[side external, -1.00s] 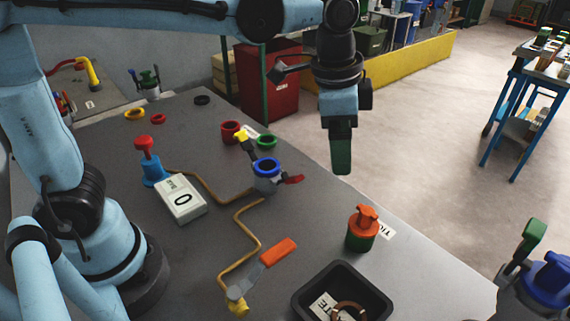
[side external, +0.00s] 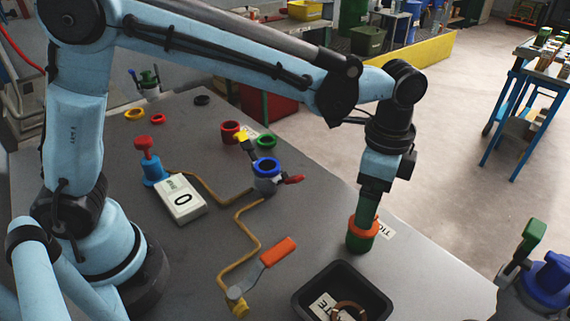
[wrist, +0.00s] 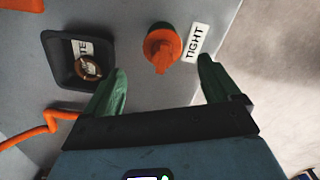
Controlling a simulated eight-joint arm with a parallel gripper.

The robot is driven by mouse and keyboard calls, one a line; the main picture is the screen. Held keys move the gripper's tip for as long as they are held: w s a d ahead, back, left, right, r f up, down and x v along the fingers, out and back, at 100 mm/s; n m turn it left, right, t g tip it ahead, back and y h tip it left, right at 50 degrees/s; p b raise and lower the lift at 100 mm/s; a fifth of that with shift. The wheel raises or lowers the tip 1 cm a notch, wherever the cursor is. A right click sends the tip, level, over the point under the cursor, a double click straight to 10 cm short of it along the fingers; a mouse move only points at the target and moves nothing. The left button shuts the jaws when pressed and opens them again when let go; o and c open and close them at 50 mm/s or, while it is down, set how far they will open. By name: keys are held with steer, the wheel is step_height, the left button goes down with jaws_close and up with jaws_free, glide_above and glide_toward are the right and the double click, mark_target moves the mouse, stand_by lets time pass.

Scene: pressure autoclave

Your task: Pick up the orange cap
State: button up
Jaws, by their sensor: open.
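The orange cap (side external: 364,227) sits on a green cylinder (side external: 359,243) on the grey table. In the wrist view the cap (wrist: 162,48) shows a raised grip on top, next to a "TIGHT" label (wrist: 195,42). My gripper (side external: 367,212) points down just above the cap, and its green finger hides the cap's upper part in the side view. In the wrist view the two green fingers of my gripper (wrist: 162,70) are spread, with the cap between their line of reach and nothing held. I cannot tell whether a finger touches the cap.
A black tray (side external: 302,300) with a copper-coloured ring (side external: 349,309) is close by, left of the cap in the wrist view. An orange-handled lever (side external: 278,252) and a blue-rimmed vessel (side external: 267,166) stand further left. The table edge is close on the right.

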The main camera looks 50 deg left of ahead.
steer(key=shift+w+a+f, duration=0.15)
steer(key=shift+f, duration=2.55)
steer(key=c, duration=1.2)
